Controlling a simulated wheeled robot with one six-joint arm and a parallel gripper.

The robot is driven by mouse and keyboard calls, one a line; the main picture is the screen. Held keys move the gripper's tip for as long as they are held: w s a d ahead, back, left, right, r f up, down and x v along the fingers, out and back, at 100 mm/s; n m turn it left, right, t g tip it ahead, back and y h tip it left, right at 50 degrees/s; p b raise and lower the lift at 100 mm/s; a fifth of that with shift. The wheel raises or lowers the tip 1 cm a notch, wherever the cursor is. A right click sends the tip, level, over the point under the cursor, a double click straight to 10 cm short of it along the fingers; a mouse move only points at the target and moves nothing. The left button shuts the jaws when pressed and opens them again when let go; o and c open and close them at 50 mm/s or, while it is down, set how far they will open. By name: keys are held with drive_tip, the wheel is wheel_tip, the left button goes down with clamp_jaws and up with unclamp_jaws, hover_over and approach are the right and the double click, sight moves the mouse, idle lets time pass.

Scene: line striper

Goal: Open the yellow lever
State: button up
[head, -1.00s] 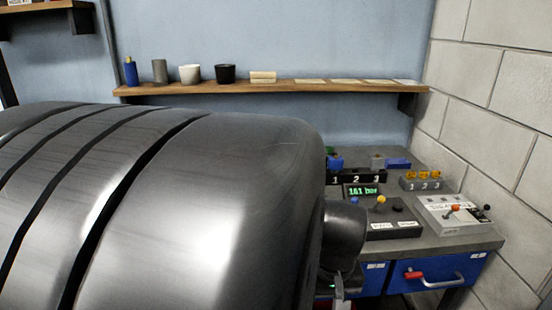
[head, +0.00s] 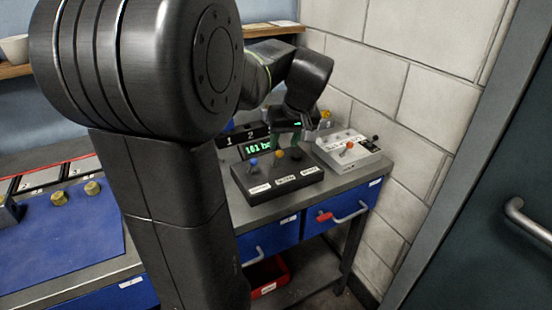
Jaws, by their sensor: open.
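The yellow lever (head: 279,155) stands in the middle of a black control box (head: 282,184) on the grey bench, with a blue-knobbed lever (head: 253,163) to its left. A third, dark lever to its right is hard to make out. White labels sit in front of the levers. My gripper (head: 292,135) hangs open from the arm's end, behind and slightly right of the yellow lever in the picture. Its fingers are small and dark, and I cannot tell whether they touch anything. The yellow lever's knob is visible.
A green display (head: 257,147) and a numbered black block (head: 243,136) stand behind the box. A grey box with red and black levers (head: 348,150) is to the right, near the block wall (head: 410,110). Blue drawers (head: 335,213) are below. A dark door (head: 490,220) is at right.

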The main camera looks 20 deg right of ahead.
sight(277, 160)
drive_tip(key=x, duration=0.9)
drive_tip(key=shift+f, duration=0.1)
clamp_jaws()
